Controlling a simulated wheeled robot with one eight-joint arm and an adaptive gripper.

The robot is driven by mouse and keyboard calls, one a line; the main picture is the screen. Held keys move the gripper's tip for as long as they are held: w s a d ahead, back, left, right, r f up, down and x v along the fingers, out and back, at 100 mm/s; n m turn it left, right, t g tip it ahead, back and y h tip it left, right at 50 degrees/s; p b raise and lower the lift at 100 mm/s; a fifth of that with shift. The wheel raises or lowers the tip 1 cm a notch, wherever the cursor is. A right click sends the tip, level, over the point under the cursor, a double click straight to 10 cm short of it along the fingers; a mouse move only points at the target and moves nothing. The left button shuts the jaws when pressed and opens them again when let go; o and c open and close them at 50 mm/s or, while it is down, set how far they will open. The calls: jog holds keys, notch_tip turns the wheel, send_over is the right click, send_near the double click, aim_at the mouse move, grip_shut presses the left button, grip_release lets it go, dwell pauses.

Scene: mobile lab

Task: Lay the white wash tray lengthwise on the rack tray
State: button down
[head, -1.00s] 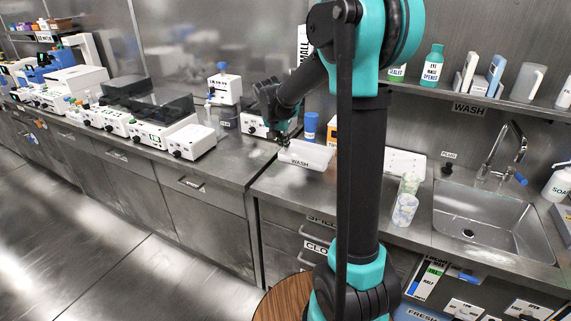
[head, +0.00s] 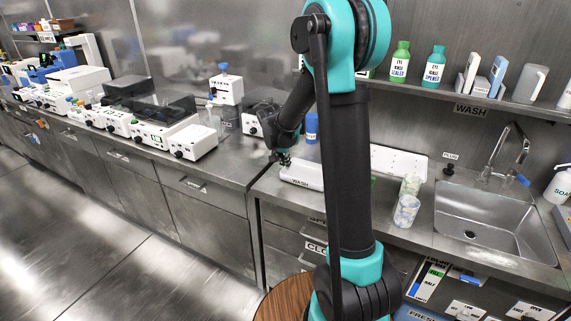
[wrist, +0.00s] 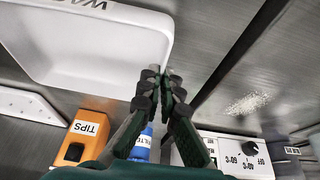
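The white wash tray (head: 301,172), labelled WASH, is low over the counter left of my arm. In the wrist view the tray (wrist: 85,45) fills the upper left, with its label upside down. My gripper (head: 283,160) is at its left end. In the wrist view my gripper's fingers (wrist: 162,74) are close together on the tray's rim corner. Whether the tray's underside touches the counter cannot be told. A white flat tray with holes (head: 398,162), seemingly the rack tray, lies by the back wall right of my arm; part of it shows in the wrist view (wrist: 22,103).
Two patterned cups (head: 405,210) stand left of the sink (head: 490,225). A blue-capped bottle (head: 311,127) stands behind the wash tray, and an orange TIPS box (wrist: 82,138) shows in the wrist view. White instruments (head: 193,142) line the left counter. Pale grains (wrist: 247,104) lie on the counter.

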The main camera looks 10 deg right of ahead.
jog(key=c, duration=1.7)
grip_release()
jog(key=v, duration=1.2)
jog(key=s+d+f+n+y, duration=0.1)
jog(key=s+f, duration=0.3)
jog(key=s, duration=0.5)
jog(key=s+d+f+n+y, duration=0.1)
jog(key=s+d+f+n, duration=0.2)
jog(key=s, duration=0.6)
jog(key=s+d+f+n, duration=0.3)
jog(key=s+f, duration=0.2)
jog(key=s, duration=0.3)
jog(key=shift+s+f+t+y, duration=0.3)
jog(key=shift+s+y, duration=0.1)
